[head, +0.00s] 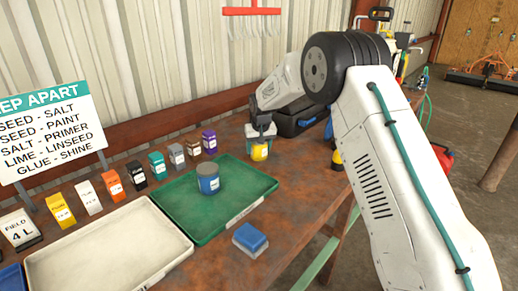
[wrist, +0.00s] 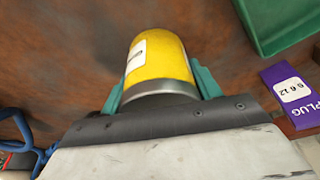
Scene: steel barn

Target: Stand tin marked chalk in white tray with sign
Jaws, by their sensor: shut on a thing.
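My gripper (head: 260,136) is shut on a yellow tin (head: 260,152) with a white label and a grey metal end. In the wrist view the green fingers of my gripper (wrist: 160,80) clasp both sides of the yellow tin (wrist: 160,58). Its label is too small and angled to read. It is over the rusty table beyond the green tray's right end; I cannot tell whether it touches the table. The white tray (head: 62,270) is at the front left, apart from my gripper, and looks empty. A sign (head: 52,130) headed "…EP APART" stands behind it.
A green tray (head: 200,233) holds a blue-grey tin (head: 208,180). Several coloured packets, including a purple one (head: 209,142), line the wall side. A blue block (head: 250,240) lies near the table's front edge. A dark case (head: 298,118) is behind my gripper.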

